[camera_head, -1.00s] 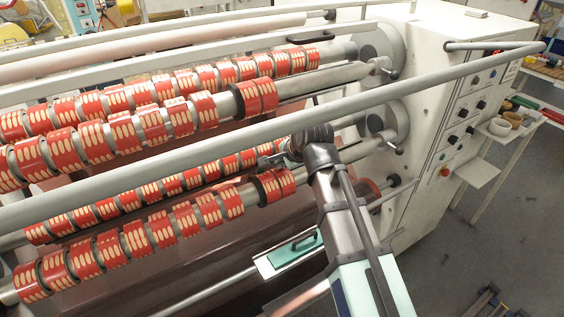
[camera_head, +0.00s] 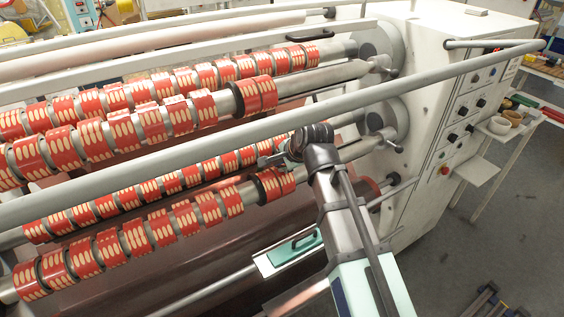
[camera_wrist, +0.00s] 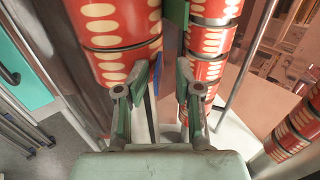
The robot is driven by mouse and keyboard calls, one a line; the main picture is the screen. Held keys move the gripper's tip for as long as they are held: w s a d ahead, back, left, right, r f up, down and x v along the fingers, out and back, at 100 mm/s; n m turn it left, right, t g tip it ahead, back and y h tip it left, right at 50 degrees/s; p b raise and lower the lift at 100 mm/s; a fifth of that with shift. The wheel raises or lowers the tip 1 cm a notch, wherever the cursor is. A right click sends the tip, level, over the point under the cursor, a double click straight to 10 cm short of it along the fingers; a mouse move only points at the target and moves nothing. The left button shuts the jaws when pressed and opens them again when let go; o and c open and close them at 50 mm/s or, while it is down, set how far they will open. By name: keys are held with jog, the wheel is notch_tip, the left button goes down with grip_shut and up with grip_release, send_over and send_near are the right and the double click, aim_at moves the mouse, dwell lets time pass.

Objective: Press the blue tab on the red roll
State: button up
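In the wrist view, my gripper (camera_wrist: 162,75) is open, its two green-grey fingers apart with nothing held between them. Whether a finger touches the tab or roll cannot be told. The tab cannot be made out there.
A long grey rail (camera_head: 190,152) crosses in front of the upper shafts, close to my wrist. Several red rolls line the shafts to the left. The white machine cabinet (camera_head: 425,110) stands at the right. More red rolls (camera_wrist: 210,40) stand right of my fingers in the wrist view.

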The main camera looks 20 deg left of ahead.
jog(key=v, duration=1.2)
dwell(0.5)
